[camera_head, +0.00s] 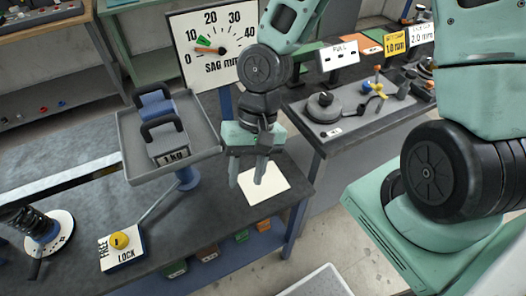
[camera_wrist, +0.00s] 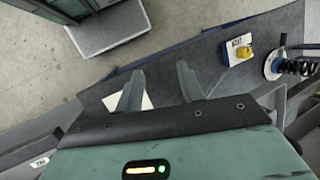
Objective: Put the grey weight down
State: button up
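The grey weight (camera_head: 170,152), with a dark handle and a "1 kg" label, sits in the raised grey tray (camera_head: 205,149), in front of a blue weight (camera_head: 155,105). My gripper (camera_head: 247,184) is right of the tray, pointing down over the bench near a white square (camera_head: 265,185). In the wrist view my gripper (camera_wrist: 157,85) has its two fingers apart with nothing held between them. The white square (camera_wrist: 146,102) shows partly behind the left finger. The weights do not show in the wrist view.
A dial marked "SAG mm" (camera_head: 214,38) stands behind the tray. A FREE/LOCK plate with a yellow knob (camera_head: 120,240) and a black spring (camera_head: 36,224) are at the left front of the bench. A side bench with parts (camera_head: 330,108) is at the right.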

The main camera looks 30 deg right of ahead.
jog(key=s+r+n+t+h, duration=0.1)
jog(key=s+r+n, duration=0.2)
jog(key=r, duration=0.3)
jog(key=s+r+n+t+h, duration=0.1)
jog(key=s+r+n+h, duration=0.1)
jog(key=r+n, duration=0.4)
jog(key=shift+s+t, duration=0.4)
jog(key=shift+s, duration=0.45)
jog(key=shift+d+r, duration=0.1)
notch_tip(320, 180, down, 3)
jog(key=b, duration=0.2)
jog(key=shift+r+b, duration=0.1)
jog(key=shift+b, duration=0.3)
dwell(0.4)
